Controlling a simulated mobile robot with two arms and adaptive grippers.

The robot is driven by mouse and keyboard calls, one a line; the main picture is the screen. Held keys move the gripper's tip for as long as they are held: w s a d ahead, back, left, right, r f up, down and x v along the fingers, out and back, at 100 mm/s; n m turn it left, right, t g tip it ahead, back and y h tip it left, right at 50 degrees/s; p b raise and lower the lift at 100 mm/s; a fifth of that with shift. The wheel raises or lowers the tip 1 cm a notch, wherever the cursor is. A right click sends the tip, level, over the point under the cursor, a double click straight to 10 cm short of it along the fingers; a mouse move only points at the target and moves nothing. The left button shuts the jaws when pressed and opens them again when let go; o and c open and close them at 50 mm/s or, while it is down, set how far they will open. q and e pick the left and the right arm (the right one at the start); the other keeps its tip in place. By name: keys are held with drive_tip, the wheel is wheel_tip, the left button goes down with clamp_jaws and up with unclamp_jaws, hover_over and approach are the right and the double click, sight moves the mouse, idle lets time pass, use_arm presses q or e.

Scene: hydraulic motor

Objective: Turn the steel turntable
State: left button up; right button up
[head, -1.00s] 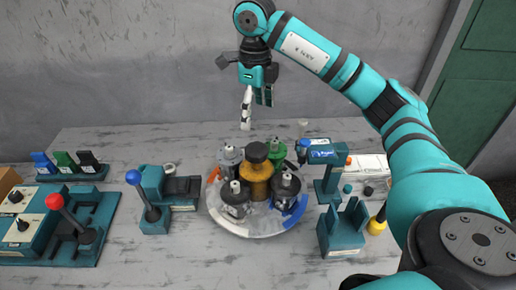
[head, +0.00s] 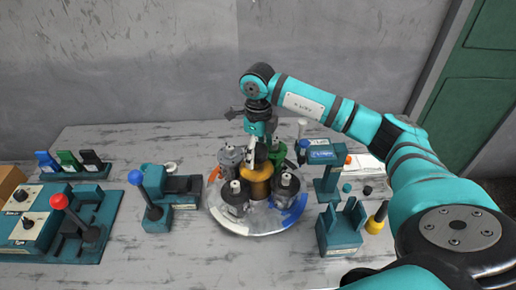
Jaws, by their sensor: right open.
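The steel turntable (head: 255,223) is a round metal disc near the middle of the table, with coloured patches at its rim. Several grey and dark motor parts stand around the hub, such as the dark one at front left (head: 235,198). My right gripper (head: 252,152) comes down from above, just over or behind the hub's top. It is open and holds nothing that I can see. I cannot tell whether it touches the hub. My left gripper is not in view.
A blue-knobbed lever (head: 142,190) stands left of the turntable and a red-knobbed lever (head: 69,213) farther left. A teal stand with a screen (head: 322,160), a teal holder (head: 341,230) and a yellow-based tool (head: 376,219) stand at right. The front middle of the table is clear.

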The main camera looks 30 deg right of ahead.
drive_tip(key=shift+c, duration=0.4)
drive_tip(key=c, duration=1.6)
drive_tip(key=shift+c, duration=0.2)
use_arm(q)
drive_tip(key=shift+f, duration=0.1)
use_arm(e)
drive_tip(key=shift+d, duration=0.1)
